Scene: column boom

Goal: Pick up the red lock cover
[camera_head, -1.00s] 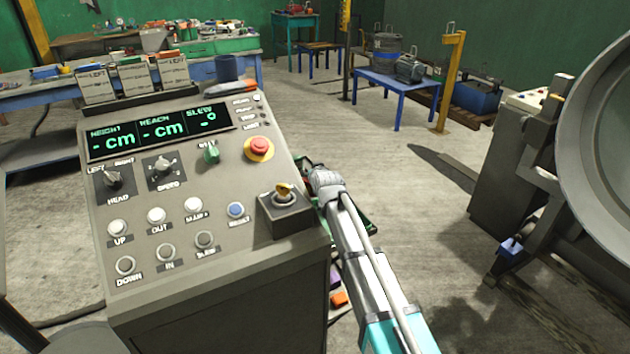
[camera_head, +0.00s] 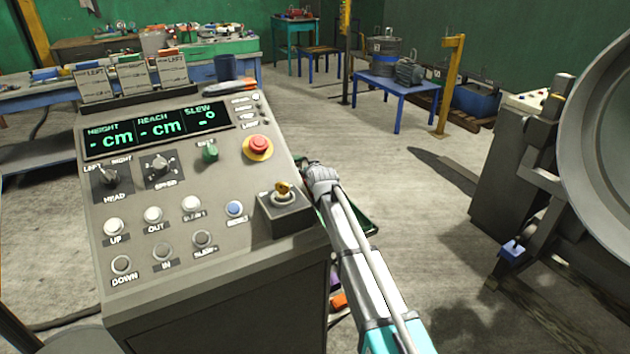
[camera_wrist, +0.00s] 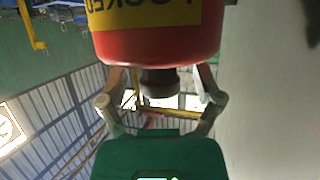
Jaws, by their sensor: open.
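The red lock cover (camera_wrist: 158,47) fills the top middle of the wrist view, a round red body with a yellow band of dark lettering cut off by the frame's edge. A short black stub (camera_wrist: 160,83) shows at its lower side. My gripper (camera_wrist: 161,88) is open, with one finger on each side of the stub. The fingertips reach up to the cover's lower edge; I cannot tell whether they touch it. In the head view my arm reaches past the console's right side, and its gripper and the cover cannot be made out.
The control console (camera_head: 200,275) stands close on the left, with a boxed yellow-topped switch (camera_head: 284,205) near my arm. A green tray (camera_head: 365,218) lies partly behind my arm. A large grey drum (camera_head: 603,130) stands at the right. The floor between is mostly clear.

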